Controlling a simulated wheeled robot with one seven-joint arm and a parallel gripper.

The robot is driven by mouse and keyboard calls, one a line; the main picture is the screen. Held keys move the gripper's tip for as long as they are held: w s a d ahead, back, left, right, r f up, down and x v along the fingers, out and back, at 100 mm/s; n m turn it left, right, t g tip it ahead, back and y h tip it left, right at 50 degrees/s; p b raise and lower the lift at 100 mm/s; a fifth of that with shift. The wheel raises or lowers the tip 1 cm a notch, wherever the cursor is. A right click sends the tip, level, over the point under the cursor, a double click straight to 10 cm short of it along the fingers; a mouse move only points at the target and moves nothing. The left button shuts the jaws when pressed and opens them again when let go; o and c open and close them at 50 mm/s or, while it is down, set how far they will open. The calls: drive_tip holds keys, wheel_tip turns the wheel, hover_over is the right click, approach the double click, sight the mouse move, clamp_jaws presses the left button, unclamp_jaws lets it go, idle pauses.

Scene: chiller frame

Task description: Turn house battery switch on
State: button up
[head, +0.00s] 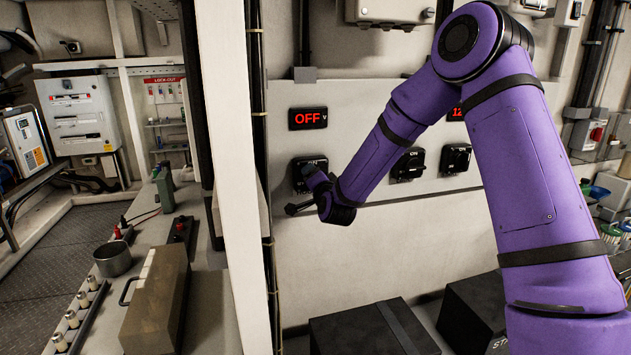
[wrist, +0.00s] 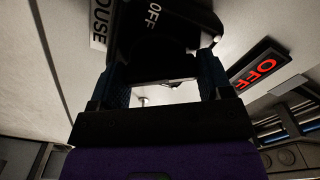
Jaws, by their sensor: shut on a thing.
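The house battery switch (head: 309,163) is the leftmost black rotary switch on the pale panel, partly hidden by my wrist. In the wrist view its black body (wrist: 165,22) shows "OFF" lettering, beside a label (wrist: 100,28) ending in "OUSE". The red display (head: 308,118) above it reads OFF; it also shows in the wrist view (wrist: 254,70). My gripper (wrist: 163,62) is at the switch, its two fingers on either side of the dark knob and shut on it. The exact contact is too dark to make out.
Two more rotary switches, a middle one (head: 408,165) and a right one (head: 456,158), sit on the same panel. A white post (head: 229,150) stands to the left. Black boxes (head: 372,330) lie below the panel. A bench with a toolbox (head: 158,300) is at far left.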

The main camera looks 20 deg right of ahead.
drive_tip(key=m, duration=0.6)
drive_tip(key=shift+d+m, duration=0.1)
drive_tip(key=shift+m, duration=0.2)
idle(0.4)
drive_tip(key=o, duration=0.9)
drive_tip(key=s, duration=1.1)
drive_tip(key=shift+w, duration=0.1)
